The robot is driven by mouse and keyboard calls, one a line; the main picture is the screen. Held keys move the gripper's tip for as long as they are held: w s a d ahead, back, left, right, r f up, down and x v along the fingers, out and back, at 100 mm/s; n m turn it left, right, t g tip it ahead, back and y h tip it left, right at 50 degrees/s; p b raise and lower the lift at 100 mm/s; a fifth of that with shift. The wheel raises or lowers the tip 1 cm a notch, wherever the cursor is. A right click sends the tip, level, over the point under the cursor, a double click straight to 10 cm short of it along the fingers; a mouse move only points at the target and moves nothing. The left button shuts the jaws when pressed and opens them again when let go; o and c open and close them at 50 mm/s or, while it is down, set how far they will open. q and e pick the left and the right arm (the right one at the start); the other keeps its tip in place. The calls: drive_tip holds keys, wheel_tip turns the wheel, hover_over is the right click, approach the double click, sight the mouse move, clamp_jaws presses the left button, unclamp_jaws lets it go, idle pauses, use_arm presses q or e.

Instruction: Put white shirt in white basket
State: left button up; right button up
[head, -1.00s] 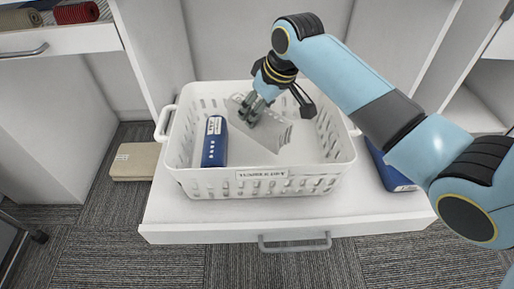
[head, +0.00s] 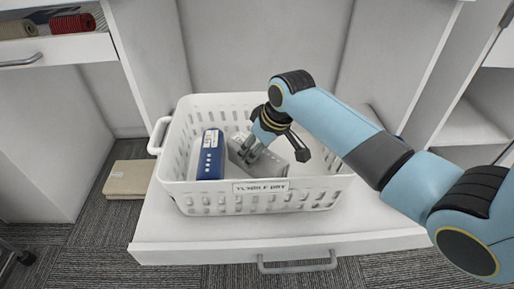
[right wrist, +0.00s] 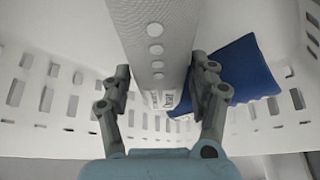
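The white basket (head: 335,190), labelled "TUMBLE DRY", stands on a white surface and shows perforated walls. The white shirt (head: 272,163), a pale folded slab with a row of dots, is inside the basket, low and tilted. My right gripper (head: 247,157) reaches down into the basket at the shirt. In the right wrist view its fingers (right wrist: 160,80) lie on both sides of the shirt (right wrist: 152,35) and appear to touch it. Whether the shirt rests on the basket floor is hidden. My left gripper is not in view.
A blue folded item (head: 210,155) stands in the basket left of the shirt; it also shows in the right wrist view (right wrist: 240,72). A beige folded item (head: 130,179) lies on the carpet at left. A drawer handle (head: 298,262) is in front. White panels flank the basket.

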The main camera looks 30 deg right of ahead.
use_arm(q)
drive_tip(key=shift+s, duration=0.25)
use_arm(e)
drive_tip(key=shift+o, duration=1.1)
drive_tip(key=p+v, duration=0.1)
drive_tip(key=v, duration=0.2)
drive_tip(key=shift+w, duration=0.2)
use_arm(q)
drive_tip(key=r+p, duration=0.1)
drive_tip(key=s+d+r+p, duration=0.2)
drive_tip(key=p, duration=0.1)
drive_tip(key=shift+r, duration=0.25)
use_arm(e)
drive_tip(key=v, duration=0.9)
drive_tip(key=shift+s, duration=0.25)
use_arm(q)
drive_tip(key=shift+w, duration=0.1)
use_arm(e)
drive_tip(key=shift+r, duration=0.1)
